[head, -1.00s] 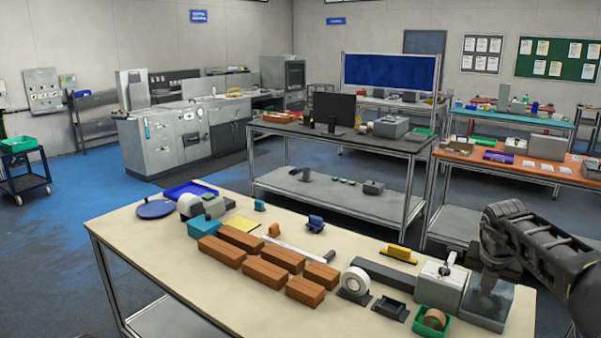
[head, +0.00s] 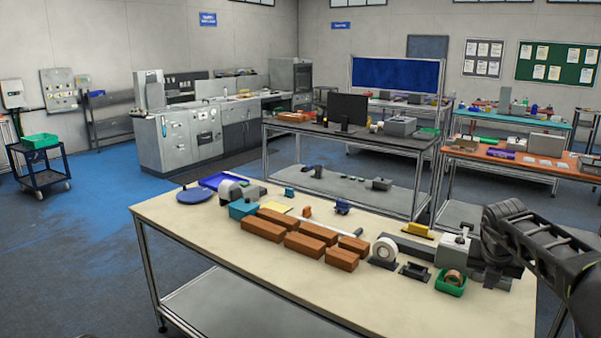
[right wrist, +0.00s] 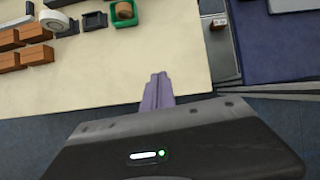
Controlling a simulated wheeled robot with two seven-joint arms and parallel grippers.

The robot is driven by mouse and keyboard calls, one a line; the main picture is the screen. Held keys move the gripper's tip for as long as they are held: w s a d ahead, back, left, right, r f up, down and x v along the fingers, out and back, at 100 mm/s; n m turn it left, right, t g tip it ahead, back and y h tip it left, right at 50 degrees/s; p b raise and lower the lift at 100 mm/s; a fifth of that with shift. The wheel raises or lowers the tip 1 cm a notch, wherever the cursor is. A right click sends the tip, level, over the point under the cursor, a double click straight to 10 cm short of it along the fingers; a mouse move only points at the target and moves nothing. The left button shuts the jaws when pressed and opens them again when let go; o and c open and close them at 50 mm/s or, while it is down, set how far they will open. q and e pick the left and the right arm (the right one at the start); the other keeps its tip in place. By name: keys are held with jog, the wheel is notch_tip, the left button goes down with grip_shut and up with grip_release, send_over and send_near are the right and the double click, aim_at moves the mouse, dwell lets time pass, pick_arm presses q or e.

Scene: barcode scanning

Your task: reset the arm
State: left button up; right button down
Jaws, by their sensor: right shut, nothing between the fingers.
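My right arm comes in from the right edge of the head view, bent, with its dark wrist over the right end of the cream table (head: 200,240). My right gripper (right wrist: 158,88) shows in the right wrist view with its two fingers together and nothing between them. It is near the table's edge, apart from the items there. In the head view its fingertips are hard to make out against the dark background. My left gripper is not in view.
Several brown boxes (head: 262,229), a white tape roll (head: 386,249), a green tray (head: 449,287) with a brown roll and a grey device (head: 453,248) stand on the table. The table's front left part is bare. Another workbench (head: 340,133) stands behind.

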jog(key=w+d+f+n+t+h, duration=0.1)
jog(key=w+d+f+n+h, duration=0.25)
jog(key=f+n, duration=0.45)
jog(key=s+a+f+n+t+y+b, duration=0.1)
jog(key=s+a+f+n+y, duration=0.1)
jog(key=a+f+n, duration=0.85)
jog(key=s+a+f+n+t+y, duration=0.1)
jog(key=s+a+f+n+y, duration=0.2)
jog(key=a+f+n, duration=0.7)
jog(key=s+a+f+n+g+y, duration=0.2)
jog(key=s+a+f+n+y, duration=0.3)
jog(key=s+a+f, duration=0.65)
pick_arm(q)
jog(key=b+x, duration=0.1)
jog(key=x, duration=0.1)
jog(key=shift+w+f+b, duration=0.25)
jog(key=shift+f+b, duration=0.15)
pick_arm(e)
jog(key=s+a+f+n+g, duration=0.1)
jog(key=s+a+f+n, duration=0.1)
jog(key=s, duration=0.5)
jog(key=s+a+f+n+g+y, duration=0.1)
jog(key=s+a+f+n+g, duration=0.1)
jog(key=s, duration=0.6)
jog(key=s+a+f+n+g, duration=0.2)
jog(key=s+a, duration=0.3)
jog(key=s, duration=0.3)
jog(key=shift+a+n, duration=0.15)
jog(key=shift+n, duration=0.5)
